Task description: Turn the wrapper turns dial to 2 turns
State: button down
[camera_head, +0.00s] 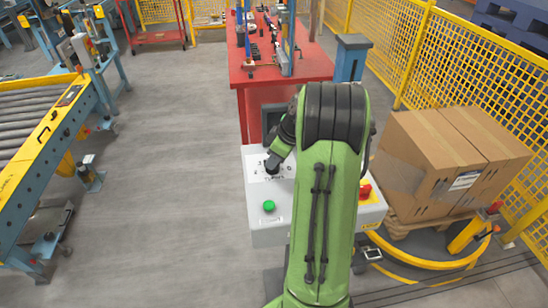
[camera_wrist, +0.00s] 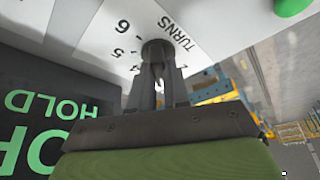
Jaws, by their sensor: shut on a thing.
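The turns dial (camera_wrist: 157,45) is a dark round knob on the white panel of the wrapper's control box (camera_head: 268,237). My gripper (camera_wrist: 158,72) is shut on the dial, its two grey fingers on either side of the knob. The printed word TURNS and the numbers 6 and 5 show beside the dial in the wrist view. In the head view my gripper (camera_head: 273,163) covers most of the dial. Other numbers are partly hidden by the fingers, and I cannot read which one the dial points to.
A green button (camera_head: 269,206) and a red button (camera_head: 365,191) are on the same box. A dark screen (camera_head: 272,118) stands behind the panel. Cardboard boxes (camera_head: 425,160) on a pallet stand right, near yellow fencing (camera_head: 450,55). A roller conveyor (camera_head: 30,115) is left; floor between is clear.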

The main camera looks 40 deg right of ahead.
jog(key=n+y+p, duration=0.1)
jog(key=n, duration=0.2)
jog(key=n+g+p, duration=0.1)
jog(key=n, duration=0.2)
jog(key=shift+w+d+n+g+y, duration=0.1)
jog(key=shift+d+n+g+y, duration=0.1)
jog(key=shift+n+g+y, duration=0.15)
dwell(0.5)
jog(key=c, duration=1.1)
grip_release()
jog(key=p+v, duration=0.7)
jog(key=v, duration=0.9)
jog(key=shift+d+f, duration=0.1)
jog(key=shift+f, duration=0.1)
